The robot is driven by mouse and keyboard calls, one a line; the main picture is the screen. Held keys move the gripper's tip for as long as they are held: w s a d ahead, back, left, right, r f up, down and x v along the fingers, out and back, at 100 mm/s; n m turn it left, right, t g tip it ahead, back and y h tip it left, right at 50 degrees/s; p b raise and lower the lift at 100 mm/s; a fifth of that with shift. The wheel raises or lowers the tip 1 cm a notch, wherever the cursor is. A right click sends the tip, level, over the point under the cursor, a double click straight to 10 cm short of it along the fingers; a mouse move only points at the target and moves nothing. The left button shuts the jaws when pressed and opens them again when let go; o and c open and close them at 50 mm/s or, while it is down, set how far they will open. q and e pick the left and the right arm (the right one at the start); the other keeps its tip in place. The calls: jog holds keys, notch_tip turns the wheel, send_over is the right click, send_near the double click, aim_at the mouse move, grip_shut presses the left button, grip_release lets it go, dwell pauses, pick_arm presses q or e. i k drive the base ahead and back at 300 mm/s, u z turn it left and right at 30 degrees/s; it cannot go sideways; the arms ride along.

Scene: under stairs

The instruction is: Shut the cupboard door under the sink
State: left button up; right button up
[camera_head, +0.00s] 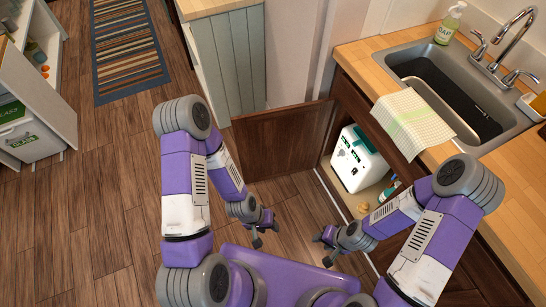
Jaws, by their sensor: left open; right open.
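The cupboard door (283,141) is a dark brown wooden panel under the sink. It stands wide open, swung out to the left of the cupboard opening. The cupboard (352,205) shows a light inner floor with things on it. My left gripper (264,236) is open and empty, low in front of the door and apart from it. My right gripper (325,249) is open and empty, in front of the cupboard opening near its lower edge. My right arm hides part of the cupboard front.
A white box (358,160) and a bottle (390,190) stand inside the cupboard. Above are the sink (408,64), a cloth (412,122) on the counter edge and a soap bottle (450,24). A pale green cabinet (230,58) stands behind the door. Wooden floor (80,220) is clear at left.

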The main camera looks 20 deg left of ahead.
aim_at(272, 143)
jog(key=u, duration=1.9)
jog(key=i, duration=3.75)
jog(key=z, duration=4.55)
jog(key=i, duration=0.5)
jog(key=z, duration=1)
